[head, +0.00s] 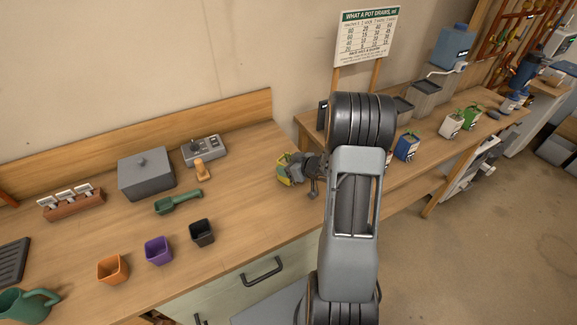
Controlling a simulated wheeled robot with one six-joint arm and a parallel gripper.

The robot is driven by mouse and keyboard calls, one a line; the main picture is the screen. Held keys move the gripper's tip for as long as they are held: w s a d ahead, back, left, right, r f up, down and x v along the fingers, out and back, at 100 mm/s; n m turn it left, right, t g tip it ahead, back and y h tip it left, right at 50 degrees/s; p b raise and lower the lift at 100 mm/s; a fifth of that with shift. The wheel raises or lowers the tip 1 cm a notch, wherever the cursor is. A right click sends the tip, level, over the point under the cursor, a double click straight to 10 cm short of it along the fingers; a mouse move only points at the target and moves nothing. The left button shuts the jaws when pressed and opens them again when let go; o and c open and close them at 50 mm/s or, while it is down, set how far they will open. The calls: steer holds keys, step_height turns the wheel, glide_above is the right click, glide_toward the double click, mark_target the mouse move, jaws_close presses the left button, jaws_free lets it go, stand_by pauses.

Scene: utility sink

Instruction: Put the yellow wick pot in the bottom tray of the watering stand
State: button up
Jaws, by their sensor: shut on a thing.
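My gripper (294,170) is shut on the yellow wick pot (283,180), at the right end of the left bench. The pot is small and partly covered by the fingers, with some green and grey showing at it. I cannot tell whether it touches the bench top. What looks like the watering stand is on the right bench, with a blue tank (453,46) at the top and grey trays stepping down to the left. The lowest tray in sight (403,111) is just right of my arm, which may hide more of the stand.
Orange (112,268), purple (158,250) and black (202,232) pots stand near the left bench's front edge. A green scoop (178,202), grey box (146,174) and grey device (204,150) lie behind. Potted plants (452,123) and a blue pot (406,147) line the right bench.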

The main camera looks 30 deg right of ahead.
steer(key=shift+f, duration=0.15)
steer(key=o, duration=1)
steer(key=shift+o, duration=0.2)
